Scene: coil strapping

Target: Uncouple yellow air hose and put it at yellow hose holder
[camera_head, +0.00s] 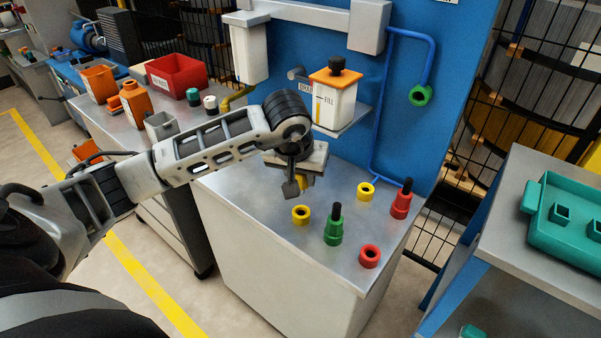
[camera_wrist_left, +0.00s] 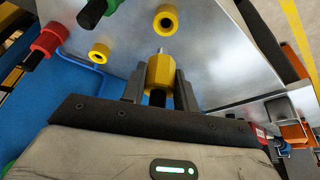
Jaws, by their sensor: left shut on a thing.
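My left gripper (camera_head: 297,184) is above the metal bench top (camera_head: 262,196). In the left wrist view, its two fingers (camera_wrist_left: 160,85) are shut on a yellow hose coupling (camera_wrist_left: 160,71) with a dark end toward me and a silver tip pointing away. In the head view the gripper mostly hides this coupling. Two yellow ring sockets stand on the bench, a near one (camera_head: 301,215) and one by the blue panel (camera_head: 366,191). Both look empty. The held coupling is apart from both. My right gripper is not in view.
A green coupling (camera_head: 334,229), a red coupling (camera_head: 401,203) and a red ring socket (camera_head: 370,256) stand to the right on the bench. A blue pipe with a green end (camera_head: 420,95) runs along the blue panel. A bottle (camera_head: 333,98) stands on a shelf behind my gripper.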

